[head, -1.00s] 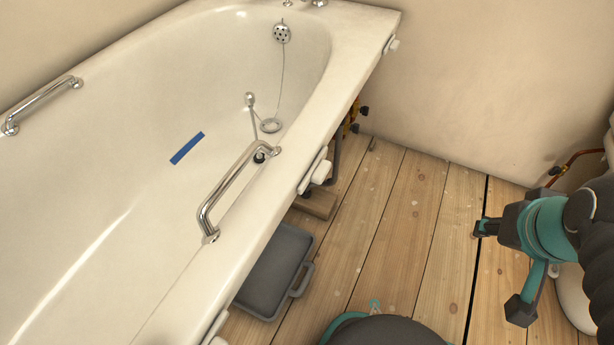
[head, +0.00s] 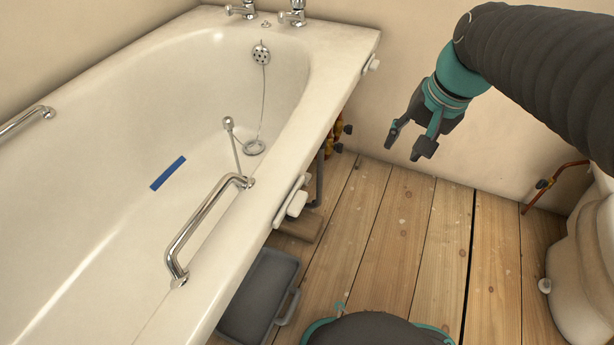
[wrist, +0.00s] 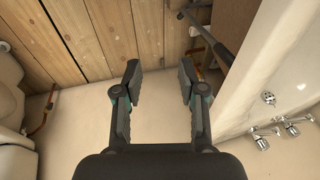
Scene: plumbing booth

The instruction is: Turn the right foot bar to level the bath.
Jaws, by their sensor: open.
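The white bath (head: 232,262) runs along the left in the head view, and its rim and side (wrist: 262,75) show at the right of the wrist view. A dark grey bar (head: 319,182) stands under the near edge of the bath. A dark bar under the bath also crosses the upper right of the wrist view (wrist: 207,34); I cannot tell which part is the right foot bar. My gripper (head: 407,146) is open and empty, in the air right of the bath's tap end, with fingers pointing down. Its two fingers (wrist: 160,78) are apart in the wrist view, with nothing between them.
A grey tray (head: 258,295) lies on the floor beside the bath, near a wooden block (head: 299,224). White pieces (head: 292,202) sit on the bath's outer edge. A white toilet (head: 583,270) and copper pipe (head: 553,184) stand at the right. The floorboards (head: 400,235) between are clear.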

